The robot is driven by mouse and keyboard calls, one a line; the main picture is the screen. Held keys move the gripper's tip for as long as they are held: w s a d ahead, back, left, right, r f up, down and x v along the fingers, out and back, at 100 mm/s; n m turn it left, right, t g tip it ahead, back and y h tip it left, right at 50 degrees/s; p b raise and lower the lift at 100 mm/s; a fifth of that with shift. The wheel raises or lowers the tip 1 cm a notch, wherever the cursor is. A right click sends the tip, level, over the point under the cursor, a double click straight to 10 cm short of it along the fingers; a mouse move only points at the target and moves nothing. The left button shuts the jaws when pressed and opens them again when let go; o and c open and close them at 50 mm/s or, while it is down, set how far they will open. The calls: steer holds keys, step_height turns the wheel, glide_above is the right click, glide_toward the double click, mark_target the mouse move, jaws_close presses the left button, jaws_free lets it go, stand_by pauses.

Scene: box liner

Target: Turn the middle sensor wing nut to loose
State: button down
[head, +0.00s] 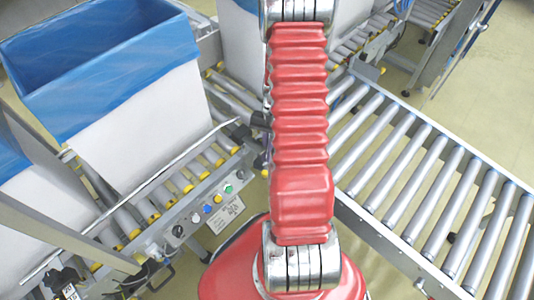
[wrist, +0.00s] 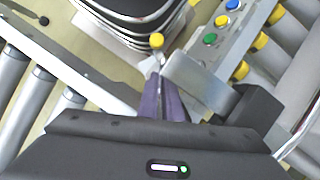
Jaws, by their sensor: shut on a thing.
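In the wrist view my gripper (wrist: 162,78) reaches up from the dark wrist body, its two purplish fingers close together. They are shut on a small part at their tips, which I take to be the sensor wing nut; the fingers hide most of it, and I cannot tell its angle. A grey metal plate (wrist: 197,84) lies just right of the fingers. In the head view my red arm covers the middle and hides the gripper.
A panel with green, blue and yellow buttons (head: 214,201) runs along the left conveyor. White boxes with blue liners (head: 95,50) stand at left. A roller conveyor (head: 440,185) runs at right. In the wrist view a dark block (wrist: 246,112) sits close right of the fingers.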

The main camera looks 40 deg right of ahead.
steer(key=shift+w+n, duration=0.1)
steer(key=shift+n, duration=0.5)
steer(key=c, duration=1.9)
jaws_free()
steer(key=shift+c, duration=0.2)
steer(key=v, duration=0.8)
steer(key=shift+w, duration=0.1)
